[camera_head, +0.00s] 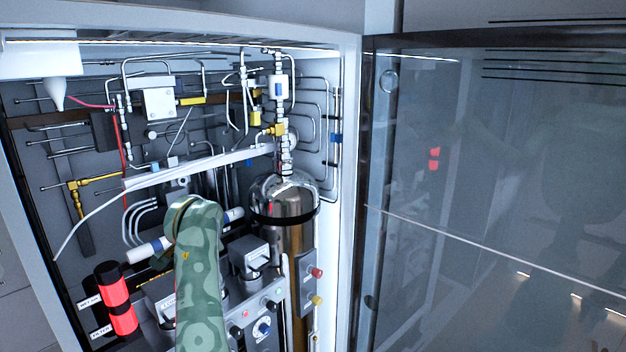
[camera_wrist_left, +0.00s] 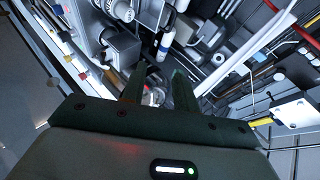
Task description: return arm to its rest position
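My left arm (camera_head: 198,270), green and patterned, rises from the bottom of the head view into the open panel cabinet (camera_head: 351,150). Its gripper is hidden behind the arm there. In the left wrist view my left gripper (camera_wrist_left: 157,88) shows two dark green fingers spread apart, with a gap between them. I see no held object; small blurred fittings show beyond and between the fingers. Panel parts lie around the fingertips, but I cannot tell whether they touch. My right gripper is in neither view.
A steel cylinder (camera_head: 286,212) stands right of the arm, beside a grey control box (camera_head: 262,325) with knobs. Red-and-black cylinders (camera_head: 118,300) are at lower left. Thin pipes and a white hose (camera_head: 190,172) cross above. A glass door (camera_head: 500,200) is at right.

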